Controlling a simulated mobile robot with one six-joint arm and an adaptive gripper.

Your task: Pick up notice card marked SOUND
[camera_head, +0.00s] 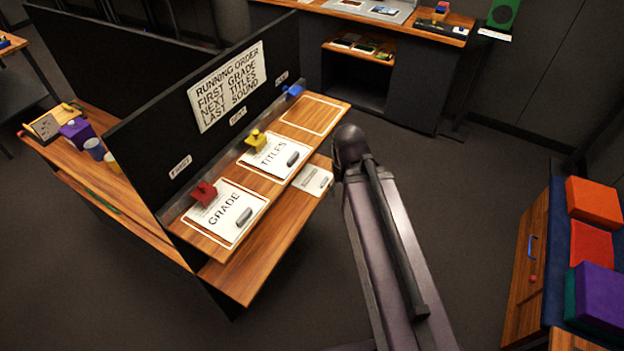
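A whitish card with a grey grip (313,180) lies on the lower wooden shelf, just left of my arm. Its lettering is too small to read, so I cannot tell whether it says SOUND. A card marked TITLES (268,160) and a card marked GRADE (215,217) lie on the upper ledge, each inside a white outline and with a dark grip. A third white outline (310,114) at the right end of the ledge is empty. My arm reaches up to a dark rounded joint beside the shelf. My gripper is not visible.
A sign on the black panel (148,130) reads RUNNING ORDER, FIRST GRADE, NEXT TITLES, LAST SOUND. Red (204,192), yellow (257,140) and blue (294,91) pieces stand along the ledge. A cabinet with coloured blocks (592,200) is at right. Floor between is clear.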

